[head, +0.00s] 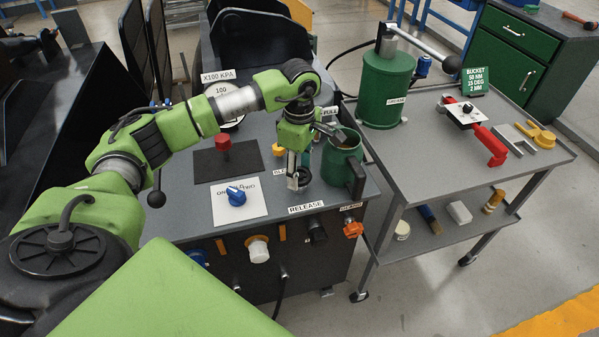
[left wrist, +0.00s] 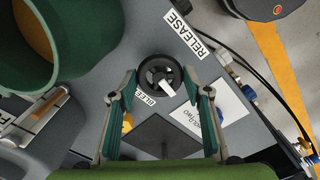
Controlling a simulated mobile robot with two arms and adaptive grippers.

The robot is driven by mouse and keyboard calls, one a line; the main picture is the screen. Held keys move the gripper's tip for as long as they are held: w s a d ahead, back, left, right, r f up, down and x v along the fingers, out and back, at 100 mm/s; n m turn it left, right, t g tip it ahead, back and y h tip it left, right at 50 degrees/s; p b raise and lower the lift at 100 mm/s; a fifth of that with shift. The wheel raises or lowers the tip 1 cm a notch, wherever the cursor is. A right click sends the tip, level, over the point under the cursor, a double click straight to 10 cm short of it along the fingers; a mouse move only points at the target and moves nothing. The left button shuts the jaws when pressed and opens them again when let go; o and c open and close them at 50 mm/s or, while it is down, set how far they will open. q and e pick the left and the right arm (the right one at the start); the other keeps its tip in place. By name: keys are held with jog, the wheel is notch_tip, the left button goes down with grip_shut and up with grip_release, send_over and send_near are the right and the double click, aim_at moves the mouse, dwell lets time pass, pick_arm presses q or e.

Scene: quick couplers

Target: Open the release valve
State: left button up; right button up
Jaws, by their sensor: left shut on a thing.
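The release valve is a small black handwheel (left wrist: 151,67) with a white mark on its rim, beside the RELEASE label (left wrist: 185,35). In the head view the wheel (head: 302,180) stands on the grey bench top near the front edge, partly hidden by my gripper. My left gripper (head: 293,183) points down over it. In the left wrist view my left gripper (left wrist: 160,72) has one fingertip on each side of the wheel's rim and is shut on it. My right gripper does not show.
A green jug (head: 342,160) stands close right of the wheel. A blue knob (head: 236,197), a red knob (head: 222,143) and a yellow knob (head: 278,149) are nearby. A green cylinder (head: 386,90) and a red-handled tool (head: 480,130) are on the cart at right.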

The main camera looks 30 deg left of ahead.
aim_at(300, 173)
pick_arm(q)
jog(key=n, duration=0.4)
jog(key=shift+n+b, duration=0.4)
jog(key=n, duration=0.9)
jog(key=shift+n, duration=0.4)
jog(key=n, duration=0.4)
jog(key=shift+n, duration=0.4)
jog(key=o, duration=1.1)
notch_tip(300, 173, up, 12)
jog(key=shift+r, duration=0.1)
